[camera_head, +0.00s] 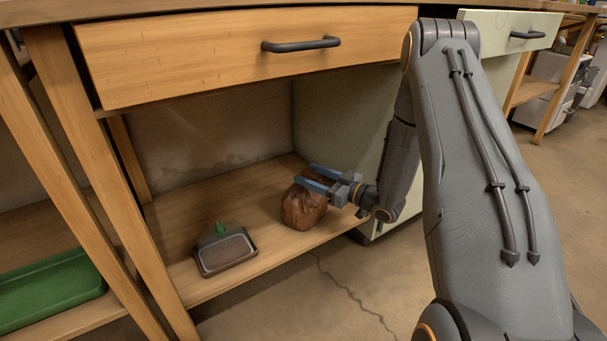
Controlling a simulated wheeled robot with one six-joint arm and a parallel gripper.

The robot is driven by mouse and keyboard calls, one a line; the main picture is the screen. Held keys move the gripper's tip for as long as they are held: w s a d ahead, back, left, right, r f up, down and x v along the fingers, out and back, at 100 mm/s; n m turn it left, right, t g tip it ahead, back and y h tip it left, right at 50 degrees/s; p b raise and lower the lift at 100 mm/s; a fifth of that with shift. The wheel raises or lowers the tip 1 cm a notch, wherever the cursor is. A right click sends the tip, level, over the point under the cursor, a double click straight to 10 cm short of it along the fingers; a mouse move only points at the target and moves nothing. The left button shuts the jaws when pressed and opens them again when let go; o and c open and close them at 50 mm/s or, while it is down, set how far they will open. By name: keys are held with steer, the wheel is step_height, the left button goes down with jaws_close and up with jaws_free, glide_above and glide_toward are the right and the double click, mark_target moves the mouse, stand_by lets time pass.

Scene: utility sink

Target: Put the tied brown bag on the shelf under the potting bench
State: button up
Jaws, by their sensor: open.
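The brown bag (303,211) stands on the wooden shelf (190,206) under the bench, toward its right side and close to the front edge. My gripper (318,178) is open, with its two blue fingers at the upper part of the bag. The fingers cover the bag's top, so I cannot see its tie. I cannot tell whether the fingers touch the bag. My arm comes in from the right.
A small dark tray (225,254) with a green-tipped thing sits left on the same shelf. A drawer (240,50) hangs above the opening. A wooden leg (105,160) borders it at left; a pale cabinet (390,170) at right. A green tray (50,290) lies further left.

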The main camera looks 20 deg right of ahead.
steer(key=p+v, duration=0.3)
steer(key=v, duration=0.7)
steer(key=shift+d, duration=0.2)
